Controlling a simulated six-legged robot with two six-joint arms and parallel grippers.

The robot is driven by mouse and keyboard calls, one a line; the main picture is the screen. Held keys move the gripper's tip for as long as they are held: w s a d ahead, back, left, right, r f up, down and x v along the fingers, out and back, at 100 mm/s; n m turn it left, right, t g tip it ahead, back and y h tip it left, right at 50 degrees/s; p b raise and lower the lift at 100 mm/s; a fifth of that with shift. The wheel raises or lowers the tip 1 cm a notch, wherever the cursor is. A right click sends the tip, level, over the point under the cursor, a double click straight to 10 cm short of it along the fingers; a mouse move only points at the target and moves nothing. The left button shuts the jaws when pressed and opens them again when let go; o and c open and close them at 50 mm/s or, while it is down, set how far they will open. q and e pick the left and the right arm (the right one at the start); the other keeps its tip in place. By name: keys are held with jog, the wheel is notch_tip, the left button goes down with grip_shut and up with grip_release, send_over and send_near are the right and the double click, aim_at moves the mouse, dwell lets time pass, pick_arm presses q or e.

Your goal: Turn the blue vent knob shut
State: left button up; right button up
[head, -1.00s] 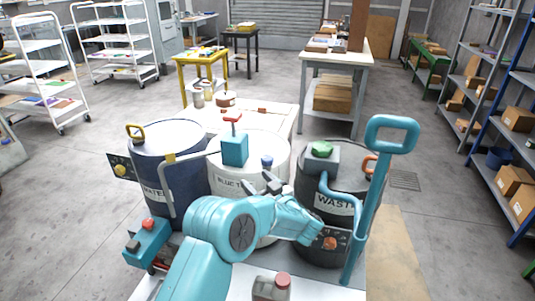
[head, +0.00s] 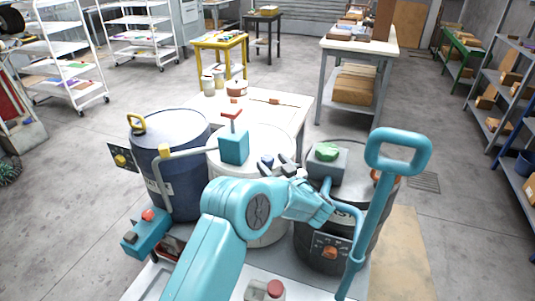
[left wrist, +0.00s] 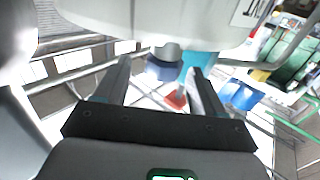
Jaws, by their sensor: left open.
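The blue vent knob (head: 267,160) is a small dark blue cap on the lid of the white middle drum (head: 226,168). My left gripper (head: 279,166) is open just in front of the knob, and one finger partly covers it. In the left wrist view the knob (left wrist: 162,69) shows on a grey stem, in the gap between the two open fingers (left wrist: 160,76). I see no clear contact; the exact depth is hard to tell. My right gripper is not in view.
A teal block with a red-handled valve (head: 233,145) stands on the same lid, left of the knob. A dark blue drum (head: 172,135) is at left. The waste drum (head: 318,240) with a green knob (head: 327,152) and tall teal pump handle (head: 385,200) is close at right.

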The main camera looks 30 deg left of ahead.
aim_at(263, 156)
pick_arm(q)
jog(key=x, duration=0.4)
jog(key=shift+s+a+r+p, duration=0.1)
jog(key=shift+s+a+p, duration=0.1)
jog(key=shift+s+p, duration=0.1)
jog(key=shift+w+a, duration=0.3)
jog(key=shift+a, duration=0.1)
jog(key=c, duration=1)
